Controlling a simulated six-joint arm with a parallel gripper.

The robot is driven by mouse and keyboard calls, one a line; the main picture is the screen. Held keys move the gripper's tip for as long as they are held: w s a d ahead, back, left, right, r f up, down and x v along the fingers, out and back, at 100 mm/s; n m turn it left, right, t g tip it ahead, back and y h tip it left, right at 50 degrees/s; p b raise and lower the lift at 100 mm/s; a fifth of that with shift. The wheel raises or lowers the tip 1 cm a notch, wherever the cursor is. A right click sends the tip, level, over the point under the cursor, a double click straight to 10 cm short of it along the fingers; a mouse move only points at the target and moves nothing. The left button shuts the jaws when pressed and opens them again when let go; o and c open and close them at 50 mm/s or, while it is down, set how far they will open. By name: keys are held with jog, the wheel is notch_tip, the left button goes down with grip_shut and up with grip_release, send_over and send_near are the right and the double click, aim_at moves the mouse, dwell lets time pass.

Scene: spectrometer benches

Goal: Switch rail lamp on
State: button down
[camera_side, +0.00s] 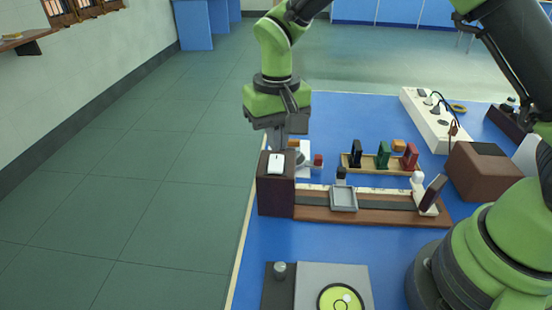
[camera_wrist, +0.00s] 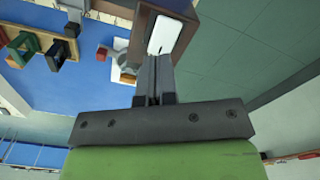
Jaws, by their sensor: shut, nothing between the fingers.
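A dark brown box (camera_side: 276,192) stands at the left end of the wooden rail (camera_side: 390,210), with a white rocker switch (camera_side: 276,163) on its top. In the wrist view the white switch (camera_wrist: 165,35) lies just beyond my fingertips, on the brown box (camera_wrist: 143,27). My gripper (camera_side: 280,145) is shut and empty. It points down at the box top from behind the switch; I cannot tell whether the fingertips touch it. A small white lamp-like piece (camera_side: 418,178) stands at the rail's right end, beside a tilted dark plate (camera_side: 433,192). I cannot tell whether any lamp is lit.
A grey square tray (camera_side: 343,198) sits on the rail. Behind it a wooden rack (camera_side: 380,165) holds black, green and red blocks. A white power strip (camera_side: 433,122) and a brown box (camera_side: 485,172) stand at right. A yellow dial (camera_side: 340,297) is in front.

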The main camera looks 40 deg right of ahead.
jog(key=shift+f, duration=1.15)
dwell(0.4)
jog(key=shift+r, duration=3.5)
jog(key=shift+s+d+r, duration=0.1)
jog(key=shift+s+r, duration=0.05)
jog(key=shift+r, duration=0.2)
notch_tip(320, 180, up, 7)
jog(key=t+y, duration=0.1)
jog(key=t, duration=0.1)
send_over(278, 158)
jog(key=s+d, duration=0.2)
jog(key=s, duration=0.2)
jog(key=s+d+r+t, duration=0.2)
jog(key=s, duration=0.6)
jog(key=s+d+r+m+t+y, duration=0.1)
jog(key=s+d+r+t, duration=0.1)
jog(key=s, duration=0.6)
jog(key=shift+d+r+t, duration=0.15)
jog(key=shift+r+t, duration=0.05)
jog(key=shift+t, duration=0.4)
